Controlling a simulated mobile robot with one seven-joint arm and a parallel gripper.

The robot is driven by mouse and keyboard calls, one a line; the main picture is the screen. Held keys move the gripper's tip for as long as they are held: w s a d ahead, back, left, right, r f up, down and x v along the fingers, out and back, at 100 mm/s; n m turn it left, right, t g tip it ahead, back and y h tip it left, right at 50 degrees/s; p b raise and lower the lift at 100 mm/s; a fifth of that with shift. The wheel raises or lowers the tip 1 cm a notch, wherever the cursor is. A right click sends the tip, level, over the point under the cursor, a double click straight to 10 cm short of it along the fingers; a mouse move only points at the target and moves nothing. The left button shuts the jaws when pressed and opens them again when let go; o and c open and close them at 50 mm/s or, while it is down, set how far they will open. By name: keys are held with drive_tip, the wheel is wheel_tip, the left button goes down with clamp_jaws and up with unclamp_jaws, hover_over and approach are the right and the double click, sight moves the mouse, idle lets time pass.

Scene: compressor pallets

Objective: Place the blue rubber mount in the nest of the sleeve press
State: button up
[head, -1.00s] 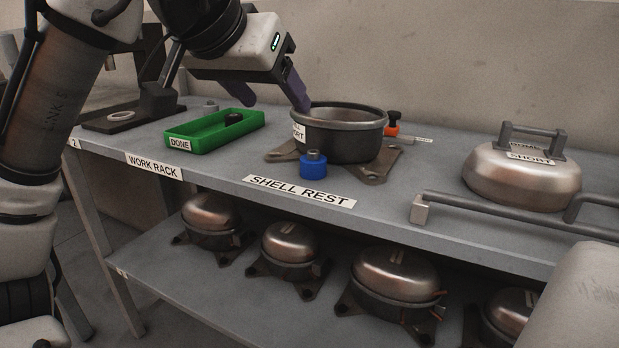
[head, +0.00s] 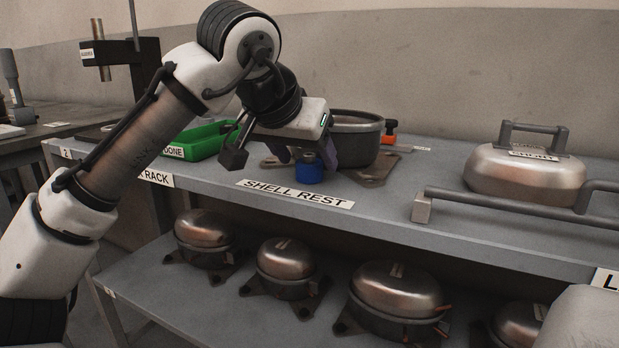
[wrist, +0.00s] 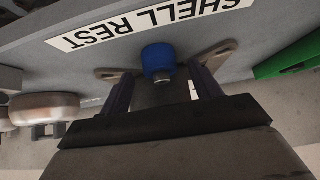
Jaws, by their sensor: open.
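The blue rubber mount (head: 309,172) stands upright on the shelf in front of the dark shell pot, at a foot of its base plate. It also shows in the wrist view (wrist: 157,60), ahead of and between my two purple fingers. My gripper (head: 308,156) is open and empty, just above and behind the mount; I cannot tell whether a finger touches it. The fingers also show in the wrist view (wrist: 161,78). A dark press (head: 122,58) with a column and ram stands at the back left, probably the sleeve press. Its nest is hidden behind my arm.
The dark shell pot (head: 357,130) stands close behind my gripper. A green DONE tray (head: 205,140) lies to the left, partly behind my arm. A domed lid (head: 525,178) and a grey rail (head: 490,205) are at the right. Several compressors (head: 395,290) fill the lower shelf.

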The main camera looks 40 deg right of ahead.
drive_tip(key=shift+w+d+f, duration=0.2)
drive_tip(key=shift+d+f, duration=0.2)
drive_tip(key=shift+f, duration=0.15)
drive_tip(key=c, duration=1.1)
drive_tip(key=shift+c, duration=0.2)
